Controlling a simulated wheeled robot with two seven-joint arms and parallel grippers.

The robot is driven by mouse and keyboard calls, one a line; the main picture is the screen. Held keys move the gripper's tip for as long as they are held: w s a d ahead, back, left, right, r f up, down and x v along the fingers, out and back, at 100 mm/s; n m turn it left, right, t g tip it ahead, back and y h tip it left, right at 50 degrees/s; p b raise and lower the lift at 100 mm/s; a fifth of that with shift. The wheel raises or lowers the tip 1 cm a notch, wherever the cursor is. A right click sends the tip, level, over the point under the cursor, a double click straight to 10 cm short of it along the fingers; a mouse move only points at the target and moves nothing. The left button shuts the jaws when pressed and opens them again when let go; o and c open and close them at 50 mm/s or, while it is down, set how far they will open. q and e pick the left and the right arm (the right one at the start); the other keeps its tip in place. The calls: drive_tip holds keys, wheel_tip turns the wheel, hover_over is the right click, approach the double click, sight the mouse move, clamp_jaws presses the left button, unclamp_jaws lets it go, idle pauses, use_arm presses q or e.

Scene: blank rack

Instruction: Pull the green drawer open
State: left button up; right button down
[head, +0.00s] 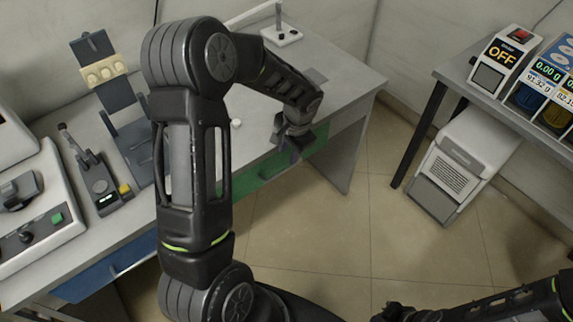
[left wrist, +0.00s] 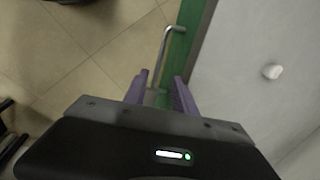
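The green drawer (head: 262,178) is set in the front of the grey desk, and its front looks flush. My left arm hides part of it in the head view. Its green front (left wrist: 196,30) and silver bar handle (left wrist: 164,50) show in the left wrist view. My left gripper (head: 292,156) is at the drawer front. In the left wrist view its two purple fingers (left wrist: 160,92) are apart, with the near end of the handle between them in the picture. I cannot tell whether they touch it. My right gripper (head: 395,313) is dark and partly cut off at the bottom edge.
The desk top (head: 335,85) carries a white knob (head: 236,123), a joystick (head: 282,35) and control devices at left. A blue drawer (head: 100,272) is at lower left. A white cabinet (head: 465,160) stands by the right table. The floor (head: 340,235) before the desk is clear.

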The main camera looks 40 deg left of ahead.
sight(286, 169)
use_arm(q)
drive_tip(key=shift+w+a+f+p, duration=0.1)
drive_tip(key=shift+a+f+p, duration=0.1)
drive_tip(key=shift+f, duration=1.1)
drive_tip(key=shift+w+a+f+p, duration=0.1)
drive_tip(key=shift+a+f, duration=0.15)
drive_tip(key=shift+f, duration=1.1)
drive_tip(key=shift+a+f+p, duration=0.1)
drive_tip(key=shift+a+f, duration=0.1)
drive_tip(key=shift+f, duration=1.1)
clamp_jaws()
